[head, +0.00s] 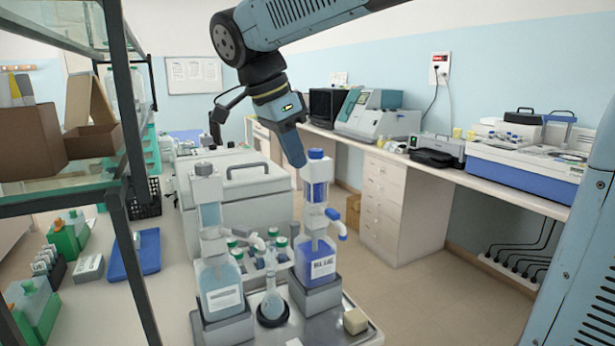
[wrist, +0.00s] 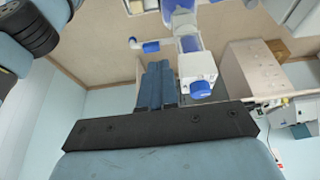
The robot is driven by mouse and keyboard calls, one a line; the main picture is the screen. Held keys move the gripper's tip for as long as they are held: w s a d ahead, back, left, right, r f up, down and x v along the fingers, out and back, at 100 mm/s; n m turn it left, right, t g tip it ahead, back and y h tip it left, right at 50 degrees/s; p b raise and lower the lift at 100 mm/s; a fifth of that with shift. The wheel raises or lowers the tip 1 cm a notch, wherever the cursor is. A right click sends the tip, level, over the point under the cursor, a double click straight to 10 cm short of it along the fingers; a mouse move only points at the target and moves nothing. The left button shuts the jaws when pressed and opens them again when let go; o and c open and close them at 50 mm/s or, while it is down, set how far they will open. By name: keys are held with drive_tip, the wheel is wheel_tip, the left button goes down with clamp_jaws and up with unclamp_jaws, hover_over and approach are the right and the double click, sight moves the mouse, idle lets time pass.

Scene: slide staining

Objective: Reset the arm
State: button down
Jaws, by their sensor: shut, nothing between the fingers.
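My gripper (head: 295,152) is shut and empty, pointing down beside the top of the blue dispenser bottle in the head view. Its closed fingers also show in the wrist view (wrist: 157,75). The dispenser bottle (head: 316,262) holds blue liquid, has a "BLUE" label and a blue cap, and stands upright on the metal cart. In the wrist view its blue cap (wrist: 201,89) is just right of my fingers. I cannot tell whether they touch.
A glass shelf (head: 70,190) is at the left. A bench (head: 450,173) with instruments runs along the right wall.

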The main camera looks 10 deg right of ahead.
drive_tip(key=s+d+f+n+t+y, duration=0.2)
drive_tip(key=s+d+f+n, duration=0.3)
drive_tip(key=d, duration=0.4)
drive_tip(key=s+d+f+n+t+y, duration=0.2)
drive_tip(key=s+d+f+n, duration=0.4)
drive_tip(key=d, duration=0.4)
drive_tip(key=s+n, duration=0.1)
drive_tip(key=n, duration=0.1)
drive_tip(key=shift+s+f+n, duration=0.15)
drive_tip(key=shift+s+n, duration=0.15)
drive_tip(key=shift+s, duration=0.05)
drive_tip(key=c, duration=1.8)
unclamp_jaws()
drive_tip(key=shift+c, duration=0.2)
